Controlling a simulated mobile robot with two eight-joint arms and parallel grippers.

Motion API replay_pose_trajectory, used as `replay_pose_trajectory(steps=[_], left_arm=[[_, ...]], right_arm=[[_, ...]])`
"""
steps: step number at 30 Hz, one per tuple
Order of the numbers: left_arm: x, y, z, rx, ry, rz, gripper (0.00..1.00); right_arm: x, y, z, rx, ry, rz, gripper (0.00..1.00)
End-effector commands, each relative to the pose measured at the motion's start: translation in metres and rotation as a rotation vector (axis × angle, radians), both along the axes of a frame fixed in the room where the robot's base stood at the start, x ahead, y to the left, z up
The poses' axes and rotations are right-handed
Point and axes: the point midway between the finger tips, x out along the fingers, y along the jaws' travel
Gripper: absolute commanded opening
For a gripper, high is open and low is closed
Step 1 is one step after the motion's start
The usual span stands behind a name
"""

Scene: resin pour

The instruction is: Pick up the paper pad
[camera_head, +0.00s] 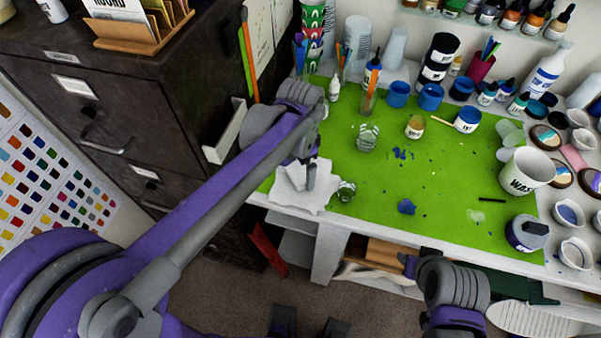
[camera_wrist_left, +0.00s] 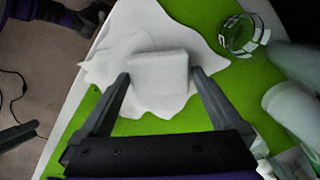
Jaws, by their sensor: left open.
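The paper pad (camera_wrist_left: 160,70) is a small white block with rounded corners. It lies on a crumpled white sheet (camera_wrist_left: 150,32) on the green mat. In the head view the sheet (camera_head: 297,197) is at the mat's front left corner, and my left gripper (camera_head: 309,172) is over it, hiding much of the pad. In the left wrist view my left gripper (camera_wrist_left: 160,76) is open, with one finger on each side of the pad. I cannot tell whether the fingers touch it. My right gripper is not in view; only part of the right arm shows at the bottom.
Another glass (camera_head: 367,137) and blue scraps (camera_head: 407,207) are on the mat (camera_head: 440,170). A dark cabinet (camera_head: 110,110) stands left of the table. Cups and bottles crowd the back and right.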

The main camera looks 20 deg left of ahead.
Motion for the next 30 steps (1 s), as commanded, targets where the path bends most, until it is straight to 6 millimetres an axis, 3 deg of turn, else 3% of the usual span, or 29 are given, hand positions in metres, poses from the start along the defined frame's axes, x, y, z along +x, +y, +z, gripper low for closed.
replay_pose_trajectory(steps=[5, 12, 15, 16, 17, 25, 30], left_arm=[[0.0, 0.0, 0.0, 0.0, 0.0, 0.0, 1.0], [0.0, 0.0, 0.0, 0.0, 0.0, 0.0, 0.57], [0.0, 0.0, 0.0, 0.0, 0.0, 0.0, 0.41], [0.0, 0.0, 0.0, 0.0, 0.0, 0.0, 0.41], [0.0, 0.0, 0.0, 0.0, 0.0, 0.0, 0.32], [0.0, 0.0, 0.005, 0.0, 0.0, 0.0, 0.32], [0.0, 0.0, 0.027, 0.0, 0.0, 0.0, 0.32]], right_arm=[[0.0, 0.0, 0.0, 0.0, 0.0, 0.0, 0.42], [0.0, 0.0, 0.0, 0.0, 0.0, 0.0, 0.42], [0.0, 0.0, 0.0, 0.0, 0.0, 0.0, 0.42], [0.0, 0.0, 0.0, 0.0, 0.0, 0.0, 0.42], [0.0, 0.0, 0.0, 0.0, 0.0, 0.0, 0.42], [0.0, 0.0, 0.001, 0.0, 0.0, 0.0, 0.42], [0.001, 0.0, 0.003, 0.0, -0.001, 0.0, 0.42]])
